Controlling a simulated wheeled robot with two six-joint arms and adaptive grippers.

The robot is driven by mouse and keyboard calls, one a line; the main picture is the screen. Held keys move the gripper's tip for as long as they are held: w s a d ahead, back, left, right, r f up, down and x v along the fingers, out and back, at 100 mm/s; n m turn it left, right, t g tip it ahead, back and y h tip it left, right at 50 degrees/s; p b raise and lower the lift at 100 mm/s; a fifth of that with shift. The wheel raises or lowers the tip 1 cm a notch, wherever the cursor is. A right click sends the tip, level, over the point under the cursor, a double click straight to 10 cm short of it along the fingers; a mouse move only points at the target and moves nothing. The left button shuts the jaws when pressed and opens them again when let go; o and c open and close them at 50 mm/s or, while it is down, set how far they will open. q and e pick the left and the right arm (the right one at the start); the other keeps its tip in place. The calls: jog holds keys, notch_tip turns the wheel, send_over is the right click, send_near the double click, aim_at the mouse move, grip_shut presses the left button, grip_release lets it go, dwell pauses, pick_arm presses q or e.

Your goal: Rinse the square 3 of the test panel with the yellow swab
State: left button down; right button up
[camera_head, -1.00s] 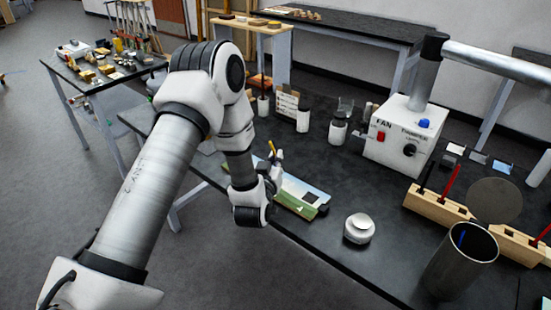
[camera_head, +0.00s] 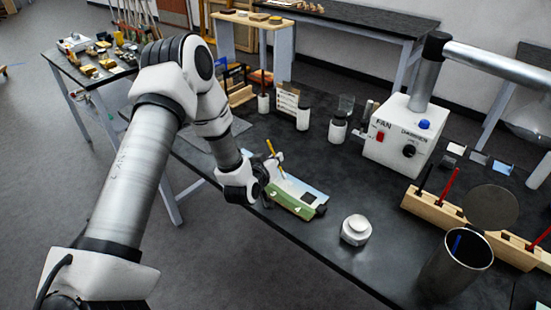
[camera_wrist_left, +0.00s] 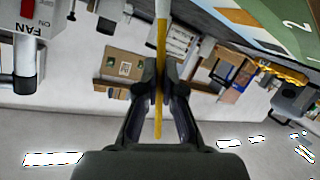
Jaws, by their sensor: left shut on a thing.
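The yellow swab (camera_head: 270,146) stands tilted in my left gripper (camera_head: 273,164), with its lower end over the test panel. In the left wrist view the fingers (camera_wrist_left: 160,78) are shut on the yellow shaft (camera_wrist_left: 160,45), and a pale end points away at the top edge. The test panel (camera_head: 294,203) lies on the black bench beneath and right of the gripper. Its green strip shows the numbers 3 and 4; the gripper hides part of the rest. A corner with a 2 shows in the wrist view (camera_wrist_left: 285,20). I cannot tell whether the swab touches the panel.
A metal beaker (camera_head: 452,268) and a wooden rack (camera_head: 436,207) are farther right. A white fan box (camera_head: 398,140) and small bottles (camera_head: 338,130) stand behind. The bench between panel and jar is clear.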

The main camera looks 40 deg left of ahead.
pick_arm(q)
jog(key=shift+s+r, duration=0.1)
jog(key=shift+f+b, duration=0.4)
jog(key=shift+f, duration=0.1)
dwell(0.7)
